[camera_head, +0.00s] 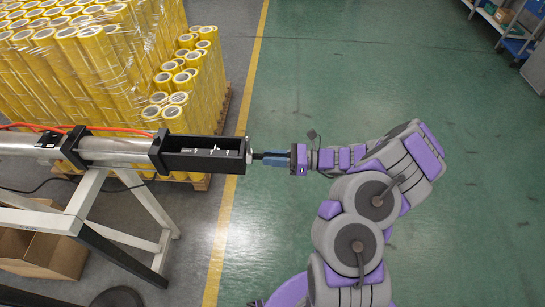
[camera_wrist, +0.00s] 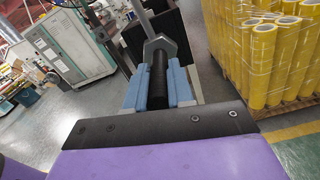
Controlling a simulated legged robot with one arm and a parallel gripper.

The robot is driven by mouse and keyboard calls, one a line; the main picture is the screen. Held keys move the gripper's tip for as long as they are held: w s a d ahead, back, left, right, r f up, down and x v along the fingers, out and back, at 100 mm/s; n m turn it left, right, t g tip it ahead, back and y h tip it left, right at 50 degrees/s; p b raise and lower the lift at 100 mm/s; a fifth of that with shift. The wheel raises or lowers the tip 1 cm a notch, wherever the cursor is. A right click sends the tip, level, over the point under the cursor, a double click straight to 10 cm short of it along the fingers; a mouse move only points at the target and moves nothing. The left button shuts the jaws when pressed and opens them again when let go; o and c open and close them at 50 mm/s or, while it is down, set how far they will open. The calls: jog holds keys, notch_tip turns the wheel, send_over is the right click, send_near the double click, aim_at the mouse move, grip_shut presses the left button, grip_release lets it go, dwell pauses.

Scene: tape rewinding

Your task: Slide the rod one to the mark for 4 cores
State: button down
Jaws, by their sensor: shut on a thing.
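The rod (camera_head: 253,156) comes out of the right end of a black rectangular housing (camera_head: 205,165) on a long metal tube. My gripper (camera_head: 272,159) is at the rod's right end with its blue fingers closed around it. In the wrist view, the blue fingers of my gripper (camera_wrist: 158,88) stand on both sides of the rod's black end (camera_wrist: 159,82). A metal nut (camera_wrist: 160,48) and a grey shaft lie beyond it. The marks for core counts cannot be read in either view.
Wrapped yellow tape rolls (camera_head: 100,65) stand on a pallet at the upper left. A white stand (camera_head: 125,235) carries the tube (camera_head: 110,146). A cardboard box (camera_head: 40,252) sits beneath. A grey cabinet (camera_wrist: 68,50) shows in the wrist view.

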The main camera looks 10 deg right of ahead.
jog(key=shift+w+a+r+p, duration=0.1)
jog(key=shift+w+a+p, duration=0.2)
jog(key=shift+p, duration=0.3)
jog(key=c, duration=1)
grip_release()
jog(key=shift+s, duration=0.1)
jog(key=p+v, duration=0.3)
jog(key=v, duration=1.4)
jog(key=shift+d, duration=0.25)
